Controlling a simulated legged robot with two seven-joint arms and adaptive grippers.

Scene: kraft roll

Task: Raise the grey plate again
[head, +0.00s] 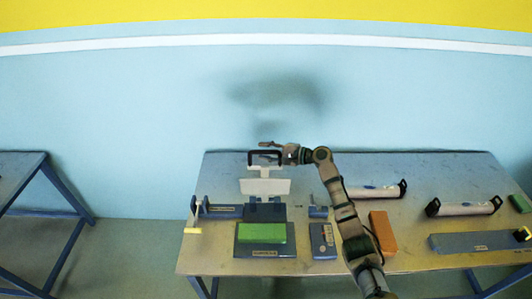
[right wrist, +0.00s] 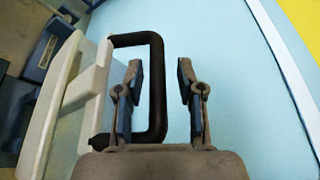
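The grey plate (head: 265,186), pale in colour, stands behind a dark blue holder in the head view, with a black handle (head: 265,153) above it. In the right wrist view the pale plate (right wrist: 82,95) is at the left, and the handle (right wrist: 157,80) reaches out from it as a squared loop. My right gripper (head: 272,152) is at the handle. In the right wrist view its two fingers (right wrist: 160,64) are open, with the handle's long bar between them and a gap on the right side. Contact on the left is unclear. My left gripper is not in view.
A green block (head: 262,233) lies on a dark pad in front of the holder (head: 265,212). A blue-grey box (head: 323,241), an orange block (head: 383,231) and two white rolls (head: 374,192) (head: 467,209) stand to the right. A long grey bar (head: 478,242) lies at the table's right.

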